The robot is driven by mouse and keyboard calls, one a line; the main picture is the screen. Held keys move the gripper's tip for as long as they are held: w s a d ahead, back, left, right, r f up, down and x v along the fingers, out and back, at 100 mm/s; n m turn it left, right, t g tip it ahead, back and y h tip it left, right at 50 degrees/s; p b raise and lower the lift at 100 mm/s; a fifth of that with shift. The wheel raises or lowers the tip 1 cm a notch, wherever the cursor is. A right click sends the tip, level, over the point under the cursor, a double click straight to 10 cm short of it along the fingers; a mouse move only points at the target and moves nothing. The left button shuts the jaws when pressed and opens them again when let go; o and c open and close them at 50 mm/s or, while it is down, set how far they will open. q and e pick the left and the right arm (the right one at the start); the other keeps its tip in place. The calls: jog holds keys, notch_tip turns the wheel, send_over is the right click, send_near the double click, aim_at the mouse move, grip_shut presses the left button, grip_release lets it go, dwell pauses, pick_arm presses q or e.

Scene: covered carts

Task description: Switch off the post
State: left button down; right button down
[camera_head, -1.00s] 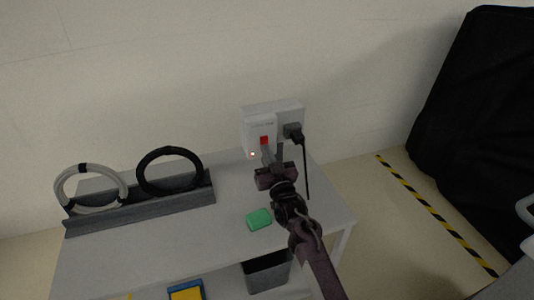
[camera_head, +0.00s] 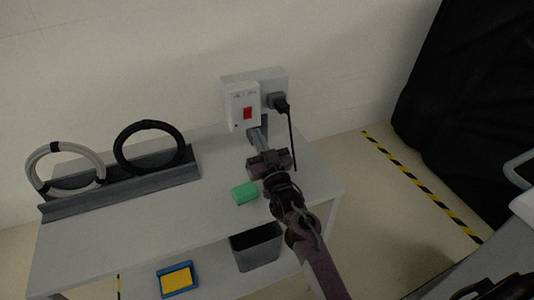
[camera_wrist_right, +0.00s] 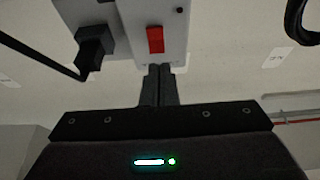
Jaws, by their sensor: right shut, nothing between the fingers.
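The post is a pale upright box (camera_head: 240,104) at the back of the grey table, with a red rocker switch (camera_head: 247,113) on its front. A small lamp (camera_head: 236,127) at its lower left looks dark. My right gripper (camera_head: 256,134) is shut and empty, its fingers just below the switch in the head view. In the right wrist view the switch (camera_wrist_right: 155,39) stands just beyond the closed fingertips (camera_wrist_right: 159,70), with a gap in the picture. The lamp (camera_wrist_right: 180,10) looks unlit there too. My left gripper is not in view.
A black plug (camera_head: 278,101) with a hanging cable sits right of the post. A green block (camera_head: 245,193) lies on the table (camera_head: 120,240). Grey and black coils (camera_head: 150,148) stand in a rack at left. A dark bin (camera_head: 256,247) is below. A black-covered cart (camera_head: 460,100) stands right.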

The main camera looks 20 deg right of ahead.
jog(key=s, duration=0.7)
jog(key=shift+b, duration=0.35)
jog(key=shift+d, duration=0.1)
